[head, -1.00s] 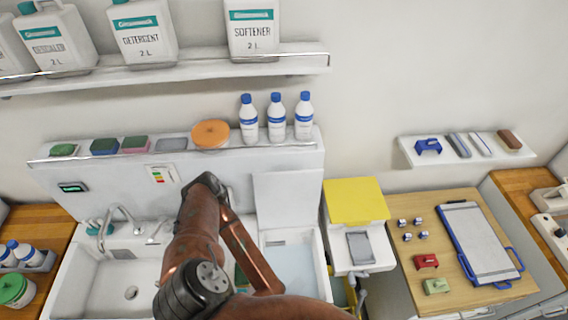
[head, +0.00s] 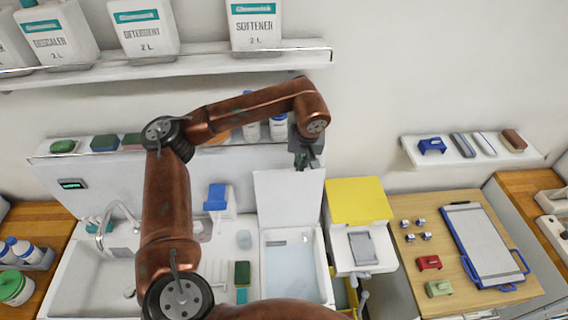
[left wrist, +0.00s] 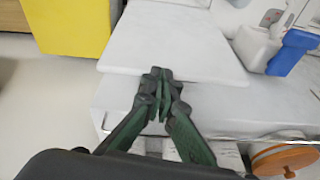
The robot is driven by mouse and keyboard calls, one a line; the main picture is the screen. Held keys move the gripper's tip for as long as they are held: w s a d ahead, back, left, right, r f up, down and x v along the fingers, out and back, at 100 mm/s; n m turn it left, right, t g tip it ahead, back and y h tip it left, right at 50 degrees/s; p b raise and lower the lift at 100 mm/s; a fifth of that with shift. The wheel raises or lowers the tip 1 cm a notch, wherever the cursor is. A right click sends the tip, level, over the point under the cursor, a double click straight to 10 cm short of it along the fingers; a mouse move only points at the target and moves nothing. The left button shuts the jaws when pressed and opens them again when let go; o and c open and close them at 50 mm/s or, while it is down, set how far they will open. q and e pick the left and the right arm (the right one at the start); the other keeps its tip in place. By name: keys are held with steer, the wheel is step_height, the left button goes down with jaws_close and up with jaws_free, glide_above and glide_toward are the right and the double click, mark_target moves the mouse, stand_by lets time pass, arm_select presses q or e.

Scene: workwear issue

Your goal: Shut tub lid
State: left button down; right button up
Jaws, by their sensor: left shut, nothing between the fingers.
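The tub (head: 321,262) is a white basin with clear water, right of the sink. Its flat white lid (head: 285,205) stands raised at the tub's back edge, so the tub is open. My left gripper (head: 305,166) points down at the lid's top edge, near its right corner, fingers shut and empty. In the left wrist view the shut fingertips (left wrist: 160,76) overlap the edge of the lid (left wrist: 175,38). I cannot tell whether they touch it. My right gripper is not in view.
A yellow panel (head: 357,201) stands close right of the lid. Several bottles (head: 278,128) and an orange disc (left wrist: 287,160) sit on the ledge behind. A blue-topped white container (head: 216,198) is left of the lid. A sponge (head: 242,273) lies left of the tub.

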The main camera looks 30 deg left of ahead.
arm_select(q)
step_height(320, 180, up, 5)
steer(key=a+n, duration=0.1)
steer(key=a, duration=0.2)
steer(key=shift+n, duration=0.3)
steer(key=p+x, duration=0.1)
steer(key=x, duration=0.2)
steer(key=p+x, duration=0.1)
steer(key=x, duration=0.2)
steer(key=p+x, duration=0.1)
steer(key=x, duration=0.2)
steer(key=shift+w+f, duration=0.15)
steer(key=shift+w, duration=0.2)
